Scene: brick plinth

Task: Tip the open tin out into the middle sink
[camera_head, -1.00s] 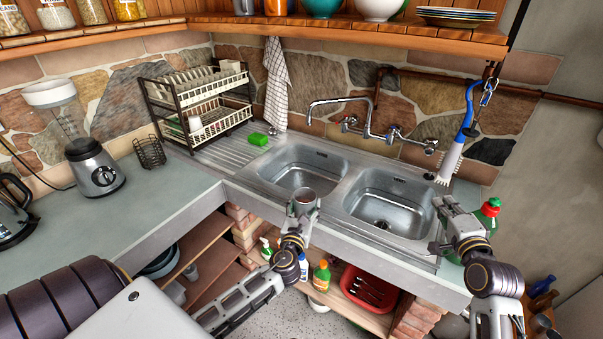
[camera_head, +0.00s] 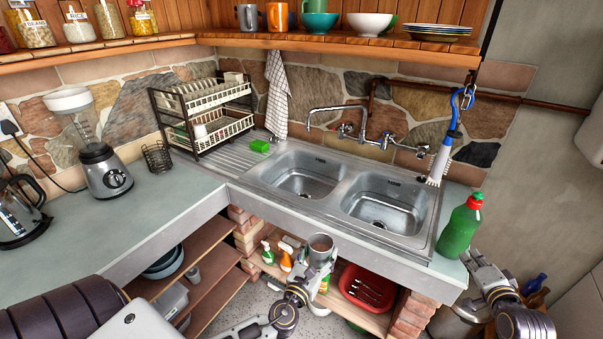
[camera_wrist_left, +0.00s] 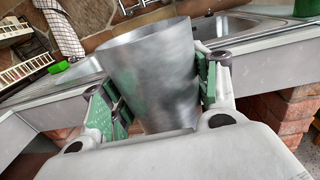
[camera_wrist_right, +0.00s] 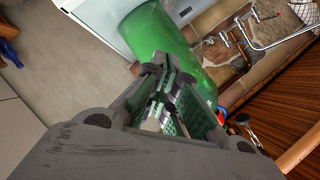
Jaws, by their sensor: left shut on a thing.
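The open tin (camera_head: 320,243) is a plain grey metal cup shape, roughly upright with its open top showing. My left gripper (camera_head: 317,262) is shut around its sides, and the tin (camera_wrist_left: 155,75) fills the space between the fingers in the left wrist view. It appears in front of the counter's front edge, outside the basins. Two steel basins show, a left one (camera_head: 303,180) and a right one (camera_head: 385,208); both look empty. The tin's contents cannot be made out. My right gripper (camera_head: 488,268) is right of the counter near the green bottle (camera_head: 460,228); its finger gap is unclear.
A tap (camera_head: 340,108) stands behind the basins. A brush (camera_head: 442,158) hangs at the right. A green sponge (camera_head: 260,146) and dish rack (camera_head: 205,115) are at the left. Below, an open shelf holds bottles and a red tub (camera_head: 368,288). The left counter's front is clear.

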